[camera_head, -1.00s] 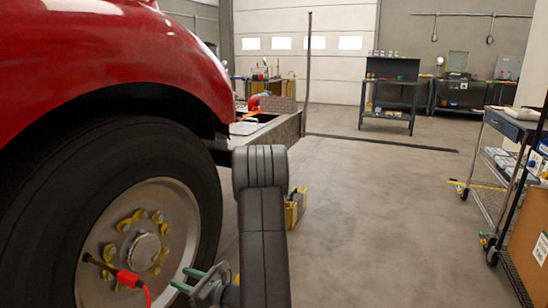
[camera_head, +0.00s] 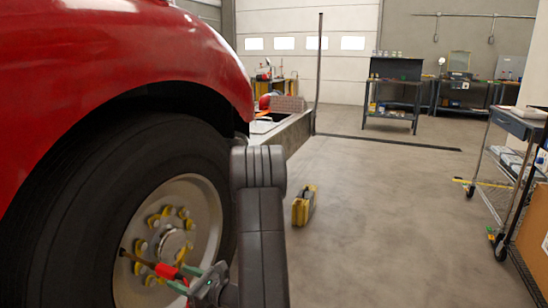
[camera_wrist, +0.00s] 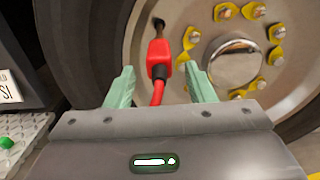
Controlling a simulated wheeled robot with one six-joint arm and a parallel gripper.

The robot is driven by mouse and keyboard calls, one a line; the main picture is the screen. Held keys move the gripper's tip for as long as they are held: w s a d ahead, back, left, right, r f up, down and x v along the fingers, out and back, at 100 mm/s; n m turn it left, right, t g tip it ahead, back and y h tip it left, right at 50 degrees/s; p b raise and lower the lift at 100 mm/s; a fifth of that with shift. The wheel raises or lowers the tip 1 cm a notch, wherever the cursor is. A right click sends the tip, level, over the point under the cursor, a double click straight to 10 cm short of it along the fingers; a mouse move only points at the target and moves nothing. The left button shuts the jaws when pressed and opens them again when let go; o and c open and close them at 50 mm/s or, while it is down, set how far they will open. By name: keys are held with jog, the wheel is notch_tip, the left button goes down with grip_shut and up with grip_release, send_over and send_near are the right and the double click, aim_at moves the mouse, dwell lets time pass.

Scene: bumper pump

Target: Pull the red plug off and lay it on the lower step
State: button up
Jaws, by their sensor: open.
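The red plug (camera_wrist: 159,60) sits on a dark valve stem at the wheel (camera_head: 196,190), with a red hose running down from it. It also shows in the head view (camera_head: 166,271), at the lower left. My gripper (camera_wrist: 160,82) is open, its two pale green fingers on either side of the plug and hose in the wrist view. Gaps show between the fingers and the plug. In the head view my gripper (camera_head: 190,279) is beside the plug, partly hidden by my arm. The lower step is not clearly identifiable; a light perforated tread surface (camera_wrist: 22,138) shows at the left of the wrist view.
The red vehicle body (camera_head: 120,60) overhangs the wheel. Yellow markers (camera_wrist: 226,12) ring the wheel hub. A yellow-and-black case (camera_head: 304,205) stands on the floor. A cart (camera_head: 512,125) stands at the right. The middle floor is open.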

aim_at(164, 271)
jog(key=x, duration=0.8)
jog(key=shift+a, duration=0.15)
jog(key=shift+w+a+r+b, duration=0.1)
jog(key=shift+a+r+b, duration=0.05)
jog(key=shift+r+b, duration=0.15)
dwell(1.2)
jog(key=shift+c, duration=0.2)
grip_shut()
jog(key=shift+f, duration=0.15)
jog(key=shift+s+d+f, duration=0.1)
jog(key=shift+s+d, duration=0.25)
jog(key=shift+d, duration=0.3)
jog(key=shift+b+v, duration=0.45)
jog(key=shift+v, duration=1.9)
